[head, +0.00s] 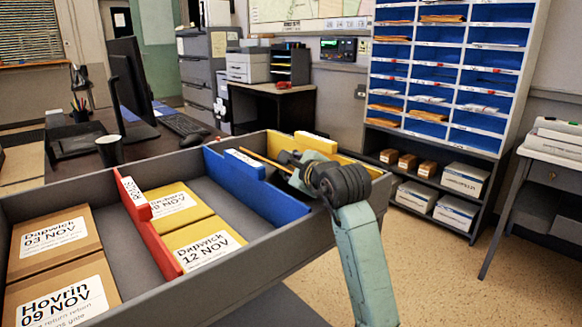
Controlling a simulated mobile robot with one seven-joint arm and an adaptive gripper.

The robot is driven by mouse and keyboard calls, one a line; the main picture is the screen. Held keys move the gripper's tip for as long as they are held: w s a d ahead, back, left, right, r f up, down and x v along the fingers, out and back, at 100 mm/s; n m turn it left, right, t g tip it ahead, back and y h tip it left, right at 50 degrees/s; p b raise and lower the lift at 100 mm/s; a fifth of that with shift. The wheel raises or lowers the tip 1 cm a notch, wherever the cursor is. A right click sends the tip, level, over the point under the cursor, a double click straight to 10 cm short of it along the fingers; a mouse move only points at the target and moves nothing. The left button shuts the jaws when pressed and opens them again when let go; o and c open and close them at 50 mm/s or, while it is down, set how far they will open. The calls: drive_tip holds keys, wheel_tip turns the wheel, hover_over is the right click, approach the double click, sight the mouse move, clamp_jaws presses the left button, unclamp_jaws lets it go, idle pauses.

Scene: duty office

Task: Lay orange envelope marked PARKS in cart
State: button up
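The cart is a grey open tray (110,165) with red, blue and yellow dividers. My gripper (287,163) is over its far right part, between the blue divider (235,175) and the yellow divider (316,142). A thin orange edge, seemingly the orange envelope (262,160), shows nearly edge-on at my fingertips, just above the blue divider. My gripper appears shut on it. Its face and any PARKS marking are hidden, and the blue divider hides the floor below.
Brown envelopes (60,245) lie in the left compartment and yellow ones (190,215) between the red divider (133,199) and the blue one. A desk with a monitor (128,85) stands behind. A blue pigeonhole shelf (455,70) is at right. Floor at right is clear.

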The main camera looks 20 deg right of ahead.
wheel_tip(320, 180, up, 10)
idle(0.6)
drive_tip(key=shift+s, duration=0.1)
idle(0.4)
